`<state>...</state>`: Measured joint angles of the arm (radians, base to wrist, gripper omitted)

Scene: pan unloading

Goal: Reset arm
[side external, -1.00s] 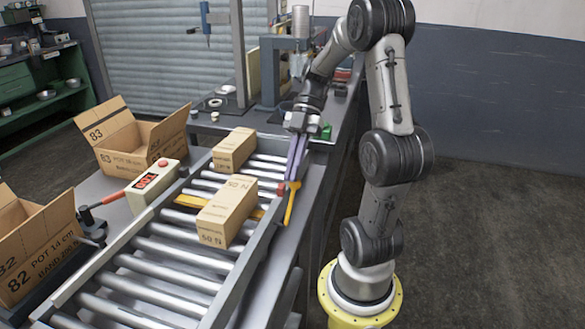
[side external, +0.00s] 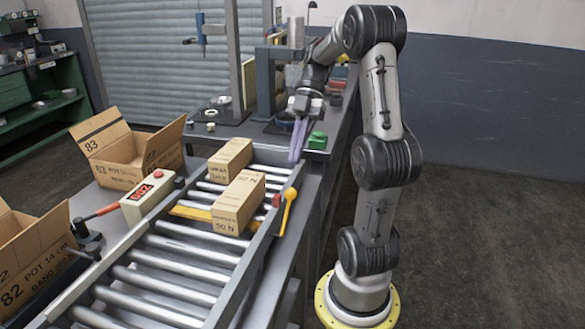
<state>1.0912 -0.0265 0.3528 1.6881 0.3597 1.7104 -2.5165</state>
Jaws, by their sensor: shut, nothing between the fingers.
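My gripper (side external: 294,158) has long purple fingers, shut with nothing between them. They point down beside the far right corner of the roller conveyor (side external: 150,262), above its side rail. Two closed cardboard boxes sit on the rollers to the left of the fingers: a farther box (side external: 230,160) and a nearer box (side external: 238,204). My gripper appears apart from both boxes. A yellow lever (side external: 287,212) with a red part stands at the conveyor's right rail, just below the fingertips. No pan shows clearly.
Open cartons marked 83 (side external: 122,155) and 82 (side external: 35,262) stand left of the conveyor. A box with a red display (side external: 150,196) sits between carton and rollers. A green block (side external: 317,140) lies right of my fingers. A press stand (side external: 266,85) is behind.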

